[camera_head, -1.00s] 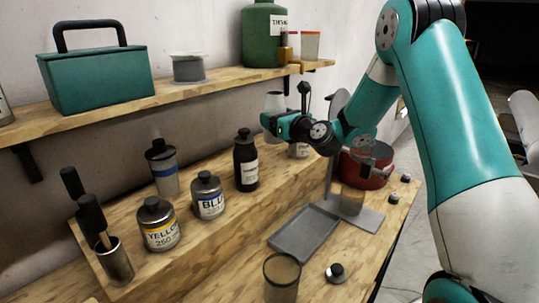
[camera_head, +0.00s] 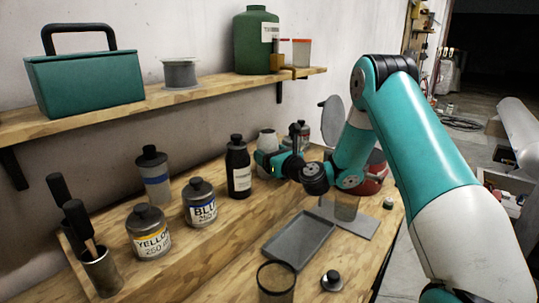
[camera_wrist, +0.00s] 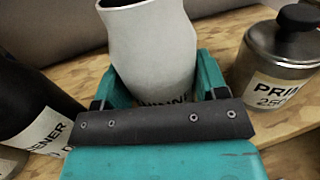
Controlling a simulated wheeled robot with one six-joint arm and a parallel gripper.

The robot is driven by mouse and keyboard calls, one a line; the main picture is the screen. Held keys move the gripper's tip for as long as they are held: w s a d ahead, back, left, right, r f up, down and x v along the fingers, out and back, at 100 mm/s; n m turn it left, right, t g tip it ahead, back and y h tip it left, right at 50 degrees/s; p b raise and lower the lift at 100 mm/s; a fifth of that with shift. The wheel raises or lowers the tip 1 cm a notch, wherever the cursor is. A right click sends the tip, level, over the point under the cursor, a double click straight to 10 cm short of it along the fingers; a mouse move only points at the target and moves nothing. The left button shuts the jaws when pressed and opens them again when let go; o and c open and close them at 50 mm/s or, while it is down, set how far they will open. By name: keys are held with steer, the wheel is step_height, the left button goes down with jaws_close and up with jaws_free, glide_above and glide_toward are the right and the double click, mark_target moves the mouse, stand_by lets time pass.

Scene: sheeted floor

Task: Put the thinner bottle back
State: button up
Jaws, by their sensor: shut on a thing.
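The thinner bottle (camera_head: 267,138) is pale grey and looks upright, with its label mostly hidden by my jaws. My gripper (camera_head: 268,160) is shut on it, low at the wooden step (camera_head: 222,212), between the black hardener bottle (camera_head: 238,168) and the primer tin (camera_head: 303,133). In the wrist view the bottle (camera_wrist: 158,45) stands between the teal jaws of my gripper (camera_wrist: 160,80). The hardener bottle (camera_wrist: 30,115) is on the left there and the primer tin (camera_wrist: 275,62) on the right. I cannot tell whether the thinner bottle's base touches the step.
The blue tin (camera_head: 200,204), yellow tin (camera_head: 148,236) and a grey bottle (camera_head: 154,178) stand further left on the step. A grey tray (camera_head: 300,240) lies in front. The upper shelf (camera_head: 180,96) holds a green jug (camera_head: 256,48) and a toolbox (camera_head: 85,84).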

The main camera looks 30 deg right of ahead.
steer(key=o, duration=1.3)
steer(key=shift+r, duration=0.1)
